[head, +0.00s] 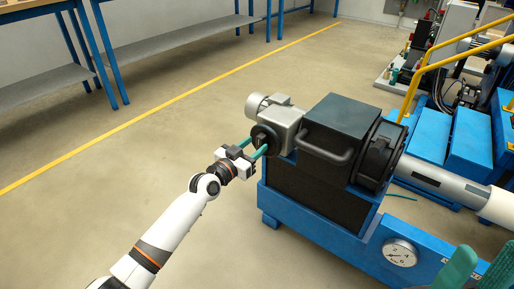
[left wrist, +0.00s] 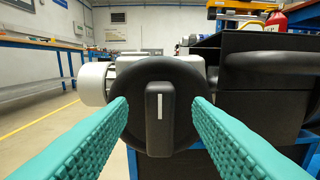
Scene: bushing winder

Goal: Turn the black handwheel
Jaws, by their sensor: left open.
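The black handwheel (head: 263,135) is on the left end of a grey gear housing (head: 283,121). In the left wrist view the handwheel (left wrist: 160,75) is a round black disc with a raised upright bar (left wrist: 160,118) bearing a white line. My left gripper (head: 256,147) is open at the handwheel, its teal fingers either side of the bar. In the left wrist view the left gripper's fingertips (left wrist: 160,104) overlap the disc's edges, apart from the bar. I cannot tell whether they touch the disc. My right gripper (head: 478,262) shows partly at the bottom right, its teal fingers apart.
A black box with a handle (head: 338,133) stands on the blue machine base (head: 315,226), right of the housing. A pressure gauge (head: 399,252) is on the base. A yellow rail (head: 440,62) stands behind. The floor left of the machine is clear, with a workbench (head: 40,92) at the back left.

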